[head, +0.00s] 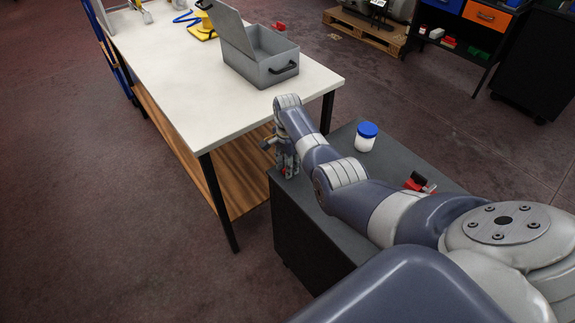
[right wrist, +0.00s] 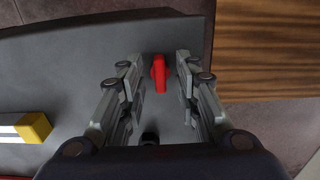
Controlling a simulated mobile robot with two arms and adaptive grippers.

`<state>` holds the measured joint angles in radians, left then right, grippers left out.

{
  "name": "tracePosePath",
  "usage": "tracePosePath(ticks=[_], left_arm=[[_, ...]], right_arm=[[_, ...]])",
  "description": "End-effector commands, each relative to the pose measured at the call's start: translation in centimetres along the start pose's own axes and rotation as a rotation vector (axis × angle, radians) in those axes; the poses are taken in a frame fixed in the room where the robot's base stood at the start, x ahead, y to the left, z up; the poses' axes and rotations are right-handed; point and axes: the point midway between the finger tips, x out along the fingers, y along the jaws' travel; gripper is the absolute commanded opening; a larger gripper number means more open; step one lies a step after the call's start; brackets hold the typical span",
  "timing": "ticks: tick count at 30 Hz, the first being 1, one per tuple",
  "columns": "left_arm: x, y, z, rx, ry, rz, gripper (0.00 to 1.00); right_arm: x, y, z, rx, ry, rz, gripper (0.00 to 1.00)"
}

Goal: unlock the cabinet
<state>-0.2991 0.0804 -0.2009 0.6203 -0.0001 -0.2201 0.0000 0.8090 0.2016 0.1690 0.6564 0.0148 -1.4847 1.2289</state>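The cabinet (head: 308,228) is dark grey and stands beside the white table's right end. A small red lever-like piece (right wrist: 159,75) lies at its top near the edge, and a bit of red also shows below my right gripper in the head view. My right gripper (right wrist: 156,68) is open and points down over the cabinet top. Its two fingers are on either side of the red piece, with gaps visible on both sides. In the head view the right gripper (head: 284,155) hides most of that spot. My left gripper is not in view.
A white jar with a blue lid (head: 366,138) and a red-and-black item (head: 420,184) stand on the cabinet top. A grey open toolbox (head: 262,67) sits on the white table (head: 190,95). A yellow-ended item (right wrist: 33,127) lies left of my right gripper.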

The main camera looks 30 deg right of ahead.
Motion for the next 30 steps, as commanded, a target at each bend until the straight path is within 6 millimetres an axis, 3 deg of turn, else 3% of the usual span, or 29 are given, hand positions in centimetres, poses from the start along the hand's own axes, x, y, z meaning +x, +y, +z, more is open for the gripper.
tracePosePath(ticks=[4,8,20,30], left_arm=[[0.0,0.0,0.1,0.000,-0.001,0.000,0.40],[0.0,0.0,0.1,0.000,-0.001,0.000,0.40],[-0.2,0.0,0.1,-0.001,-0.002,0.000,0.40],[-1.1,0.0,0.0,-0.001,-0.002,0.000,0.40]], right_arm=[[0.0,0.0,0.0,0.000,0.000,0.000,0.28],[0.0,0.0,0.0,0.000,0.000,0.000,0.00],[-0.1,0.0,0.0,-0.024,0.000,0.000,0.00],[-0.3,0.0,-0.1,-0.217,0.001,0.000,0.00]])
